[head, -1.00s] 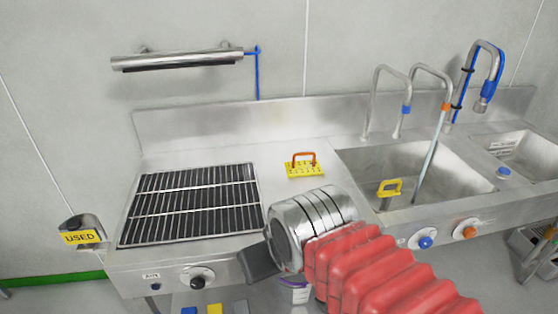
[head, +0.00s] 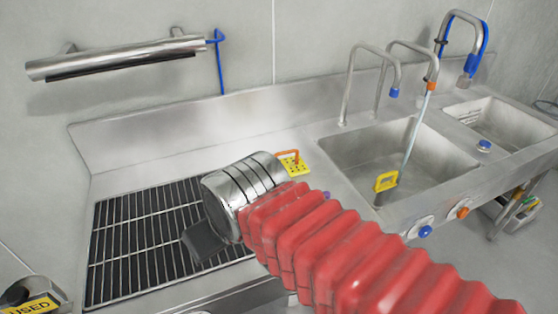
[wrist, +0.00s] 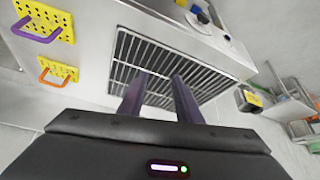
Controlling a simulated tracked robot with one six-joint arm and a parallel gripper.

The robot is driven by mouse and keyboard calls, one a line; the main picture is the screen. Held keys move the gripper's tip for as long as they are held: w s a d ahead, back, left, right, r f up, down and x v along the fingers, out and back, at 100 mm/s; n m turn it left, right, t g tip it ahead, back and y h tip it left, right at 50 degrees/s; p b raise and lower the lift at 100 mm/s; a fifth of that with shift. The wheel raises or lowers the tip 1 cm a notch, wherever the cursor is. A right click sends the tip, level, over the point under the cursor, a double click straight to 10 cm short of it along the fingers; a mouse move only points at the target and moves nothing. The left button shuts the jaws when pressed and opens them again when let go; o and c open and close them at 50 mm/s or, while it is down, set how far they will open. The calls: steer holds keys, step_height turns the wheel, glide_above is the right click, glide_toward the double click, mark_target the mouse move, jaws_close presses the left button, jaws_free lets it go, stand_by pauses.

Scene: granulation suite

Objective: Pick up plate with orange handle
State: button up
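The yellow plate with the orange handle (head: 296,168) lies flat on the steel counter between the grate and the sink. It has holes, and its handle (head: 288,154) stands up. In the head view my arm hides its near side. In the wrist view the plate (wrist: 58,72) is at the left, well away from my fingers. My gripper (wrist: 155,84) is open, its two dark fingers apart with nothing between them, over the grate. In the head view only a dark part of the gripper shows (head: 204,243).
A yellow plate with a purple handle (wrist: 48,20) lies close to the orange-handled one. The black grate (head: 125,245) is set in the counter. A steel bar (head: 115,58) runs along the wall.

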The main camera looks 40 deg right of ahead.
steer(key=shift+w+d, duration=0.15)
steer(key=shift+w, duration=0.3)
steer(key=shift+o, duration=0.5)
